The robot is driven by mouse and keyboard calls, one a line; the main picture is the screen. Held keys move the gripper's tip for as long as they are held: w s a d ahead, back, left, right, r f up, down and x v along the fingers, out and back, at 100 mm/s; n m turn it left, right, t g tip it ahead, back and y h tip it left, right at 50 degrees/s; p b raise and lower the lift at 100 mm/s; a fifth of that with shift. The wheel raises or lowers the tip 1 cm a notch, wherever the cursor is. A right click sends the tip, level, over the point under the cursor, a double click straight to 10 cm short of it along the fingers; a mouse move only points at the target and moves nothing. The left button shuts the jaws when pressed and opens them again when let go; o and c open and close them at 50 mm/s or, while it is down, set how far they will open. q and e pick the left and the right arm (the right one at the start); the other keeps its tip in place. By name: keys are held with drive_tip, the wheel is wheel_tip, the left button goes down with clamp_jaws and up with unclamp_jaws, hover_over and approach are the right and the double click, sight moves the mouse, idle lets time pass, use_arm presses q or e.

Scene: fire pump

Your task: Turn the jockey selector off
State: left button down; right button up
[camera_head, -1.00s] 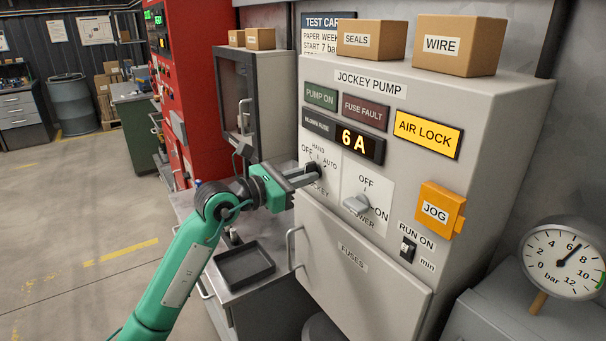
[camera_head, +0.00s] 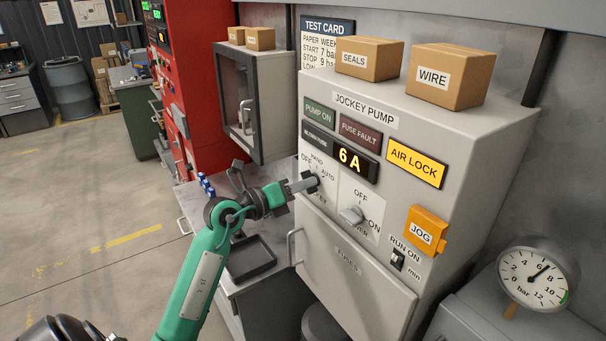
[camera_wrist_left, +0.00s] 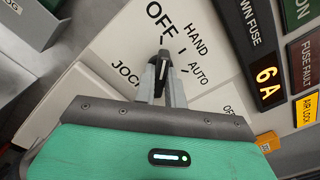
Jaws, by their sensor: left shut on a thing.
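The jockey selector is a small dark knob on the panel's white plate (camera_head: 322,205), marked OFF, HAND and AUTO. My left gripper (camera_head: 309,184) reaches it from the left and largely hides it in the head view. In the left wrist view the fingers (camera_wrist_left: 163,70) are shut on the selector knob (camera_wrist_left: 164,55). There its light mark points up the picture, roughly toward the OFF label (camera_wrist_left: 161,22). HAND and AUTO lie to the right of it. My right gripper is not in view.
The 6A display (camera_head: 348,159) is above, and the orange JOG box (camera_head: 426,230) farther right. A fuses door (camera_head: 350,262) is below. A black tray (camera_head: 250,258) sits on the cabinet at the left.

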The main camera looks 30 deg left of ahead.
use_arm(q)
drive_tip(key=shift+n+p, duration=0.75)
drive_tip(key=shift+n, duration=0.05)
drive_tip(key=c, duration=1.5)
unclamp_jaws()
drive_tip(key=shift+o, duration=0.2)
drive_tip(key=b+v, duration=0.5)
drive_tip(key=v, duration=0.9)
drive_tip(key=shift+b, duration=0.3)
drive_tip(key=shift+w+f, duration=0.1)
drive_tip(key=shift+w, duration=0.05)
